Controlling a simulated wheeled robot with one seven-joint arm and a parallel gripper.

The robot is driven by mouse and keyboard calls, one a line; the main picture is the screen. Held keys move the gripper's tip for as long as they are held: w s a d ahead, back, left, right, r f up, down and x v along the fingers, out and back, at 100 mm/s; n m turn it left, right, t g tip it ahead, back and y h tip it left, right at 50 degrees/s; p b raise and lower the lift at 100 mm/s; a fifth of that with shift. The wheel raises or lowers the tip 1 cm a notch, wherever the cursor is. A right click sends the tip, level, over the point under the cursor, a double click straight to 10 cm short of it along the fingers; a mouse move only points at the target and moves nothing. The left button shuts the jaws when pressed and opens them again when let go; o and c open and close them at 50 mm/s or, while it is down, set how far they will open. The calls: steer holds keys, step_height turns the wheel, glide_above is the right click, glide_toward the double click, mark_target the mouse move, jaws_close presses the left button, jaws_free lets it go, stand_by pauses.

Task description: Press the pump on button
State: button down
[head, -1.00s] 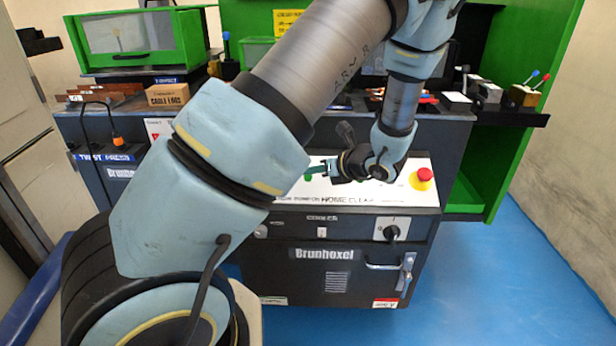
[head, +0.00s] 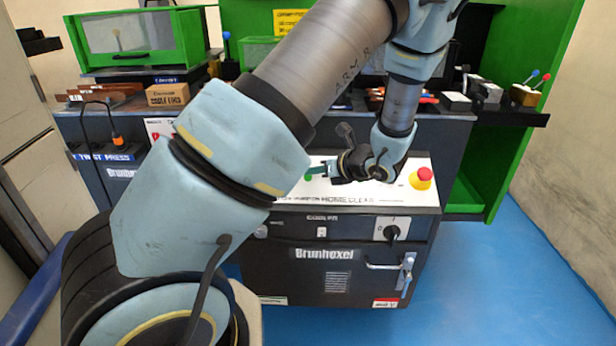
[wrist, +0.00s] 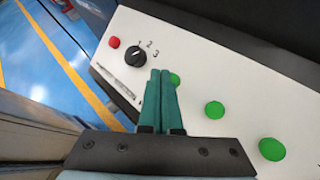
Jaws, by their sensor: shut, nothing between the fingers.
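A white control panel (wrist: 225,70) shows in the wrist view with a row of green buttons: one beside my fingertips (wrist: 176,80), one in the middle (wrist: 214,110) and one at lower right (wrist: 271,149). Their labels are hidden or unreadable there, so I cannot tell which is pump on. My gripper (wrist: 160,72) is shut and empty, its teal fingers together over the panel. The nearest button is partly hidden behind the right finger; contact cannot be told. In the head view my gripper (head: 309,169) is above the panel's left part, by a green button (head: 308,178).
A black rotary knob (wrist: 136,58) marked 1, 2, 3 and a red button (wrist: 114,42) lie beyond my fingertips. A red emergency stop (head: 424,175) on yellow stands at the panel's right. My arm covers the panel's left end in the head view.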

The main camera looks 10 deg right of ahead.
steer(key=shift+w+f, duration=0.3)
steer(key=shift+f, duration=0.35)
stand_by(0.8)
stand_by(0.3)
steer(key=shift+s+r+p, duration=0.4)
steer(key=shift+r+p, duration=0.15)
steer(key=shift+r, duration=0.3)
steer(key=r+p, duration=0.1)
steer(key=s+r+p, duration=0.1)
steer(key=r, duration=0.1)
steer(key=s+r+p, duration=0.1)
steer(key=p, duration=0.1)
steer(key=shift+s+a+r, duration=0.1)
steer(key=shift+a+r, duration=0.15)
